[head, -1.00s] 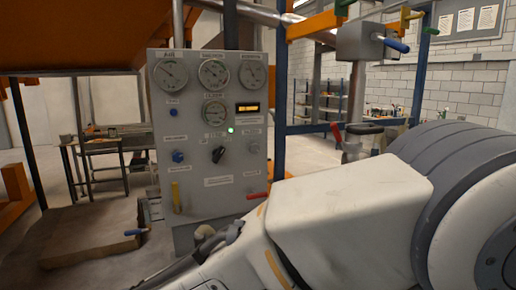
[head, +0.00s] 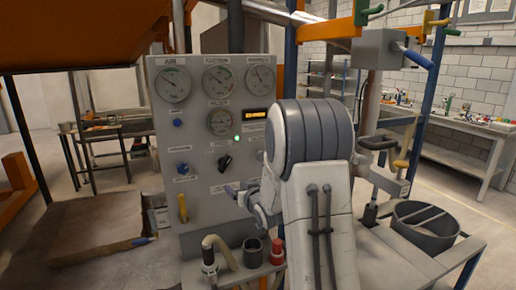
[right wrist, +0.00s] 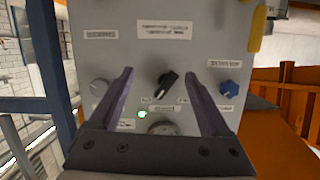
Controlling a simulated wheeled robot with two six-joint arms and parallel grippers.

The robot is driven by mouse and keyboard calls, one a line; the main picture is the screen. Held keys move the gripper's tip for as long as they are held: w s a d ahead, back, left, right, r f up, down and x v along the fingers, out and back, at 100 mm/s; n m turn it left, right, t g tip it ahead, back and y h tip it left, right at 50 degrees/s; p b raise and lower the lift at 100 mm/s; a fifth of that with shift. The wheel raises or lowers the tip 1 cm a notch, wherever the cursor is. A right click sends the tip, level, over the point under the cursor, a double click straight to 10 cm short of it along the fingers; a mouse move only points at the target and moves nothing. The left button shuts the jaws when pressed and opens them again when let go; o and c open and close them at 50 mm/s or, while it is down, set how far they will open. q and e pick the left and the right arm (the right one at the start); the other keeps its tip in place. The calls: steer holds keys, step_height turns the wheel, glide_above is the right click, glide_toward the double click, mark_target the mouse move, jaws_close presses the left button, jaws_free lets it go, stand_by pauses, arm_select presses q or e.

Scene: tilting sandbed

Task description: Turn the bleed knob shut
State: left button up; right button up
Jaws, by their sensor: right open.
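A grey control panel (head: 205,222) stands ahead with gauges and knobs. A blue knob (head: 183,168) is on its left; it also shows at the right of the right wrist view (right wrist: 230,88). A black pointer knob (head: 225,163) is at mid-panel, and shows between my fingers in the right wrist view (right wrist: 168,82). The labels are too small to tell which is the bleed knob. My right gripper (head: 240,193) is open and empty, facing the panel. My left gripper is out of view.
A yellow handle (head: 183,208) sticks out low on the panel. Below are a curved hose (head: 219,247), a dark cup (head: 252,251) and a red cylinder (head: 277,251). A green lamp (head: 237,139) is lit. A trolley with a round bin (head: 425,225) stands right.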

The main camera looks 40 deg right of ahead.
mark_target(260, 155)
steer(key=s+d+r+m+t+h+p, duration=0.1)
steer(key=s+d+r+m+t+h, duration=0.2)
steer(key=d, duration=0.7)
arm_select(q)
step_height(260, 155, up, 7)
steer(key=p, duration=0.5)
arm_select(e)
steer(key=w+d+r+n, duration=0.1)
steer(key=w+d, duration=0.3)
steer(key=w, duration=0.6)
steer(key=shift+y, duration=0.3)
steer(key=c, duration=1.3)
